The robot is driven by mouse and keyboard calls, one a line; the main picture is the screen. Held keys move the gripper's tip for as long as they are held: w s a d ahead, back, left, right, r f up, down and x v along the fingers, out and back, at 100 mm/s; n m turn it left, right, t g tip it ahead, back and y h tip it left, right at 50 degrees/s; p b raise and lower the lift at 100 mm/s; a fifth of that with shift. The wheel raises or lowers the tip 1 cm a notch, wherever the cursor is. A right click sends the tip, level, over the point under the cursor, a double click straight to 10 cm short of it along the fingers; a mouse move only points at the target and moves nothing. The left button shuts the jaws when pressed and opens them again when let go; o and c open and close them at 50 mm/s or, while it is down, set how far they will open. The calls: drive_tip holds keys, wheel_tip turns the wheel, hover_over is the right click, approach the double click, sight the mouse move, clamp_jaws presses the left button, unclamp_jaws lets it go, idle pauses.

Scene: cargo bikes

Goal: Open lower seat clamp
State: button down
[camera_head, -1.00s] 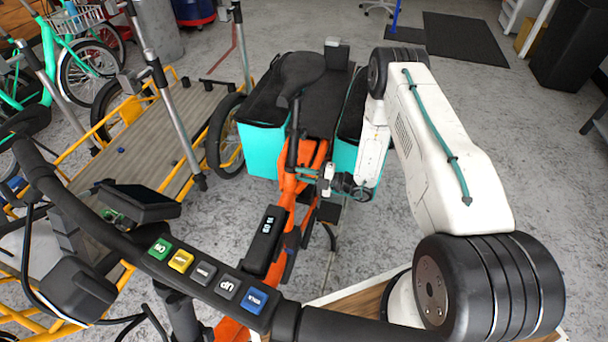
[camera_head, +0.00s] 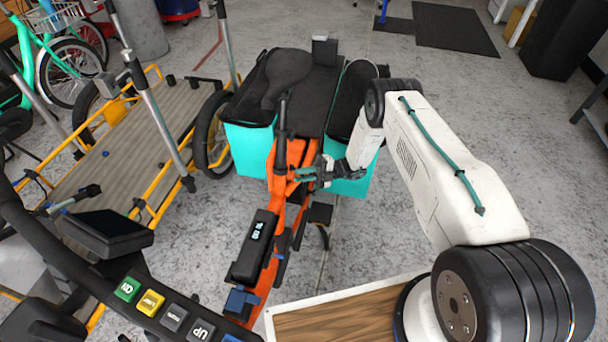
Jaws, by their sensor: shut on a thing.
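An orange cargo bike (camera_head: 283,160) stands in the middle, with a black saddle (camera_head: 287,70) on a dark seat post (camera_head: 283,122). The lower seat clamp is at the foot of the post, where it enters the orange frame; it is too small to make out clearly. My gripper (camera_head: 308,174) is at the right side of the frame just below the post. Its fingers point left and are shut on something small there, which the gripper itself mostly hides. My white arm reaches in from the right.
Teal panniers (camera_head: 248,143) with black tops flank the rear rack. A yellow-framed cargo bike (camera_head: 140,130) with a wooden deck stands to the left. A black handlebar with coloured buttons (camera_head: 174,317) crosses the lower left. Grey floor lies open at the right.

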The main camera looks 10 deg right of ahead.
drive_tip(key=shift+w+d+f+n+g, duration=0.15)
drive_tip(key=shift+n+g, duration=0.45)
drive_tip(key=shift+g, duration=0.3)
drive_tip(key=shift+d+f+n+g, duration=0.1)
drive_tip(key=shift+n+g, duration=0.5)
drive_tip(key=shift+g, duration=0.3)
drive_tip(key=c, duration=1.4)
unclamp_jaws()
drive_tip(key=shift+a, duration=0.1)
drive_tip(key=shift+o, duration=0.2)
drive_tip(key=shift+r, duration=0.1)
drive_tip(key=shift+w, duration=0.1)
drive_tip(key=shift+r, duration=0.1)
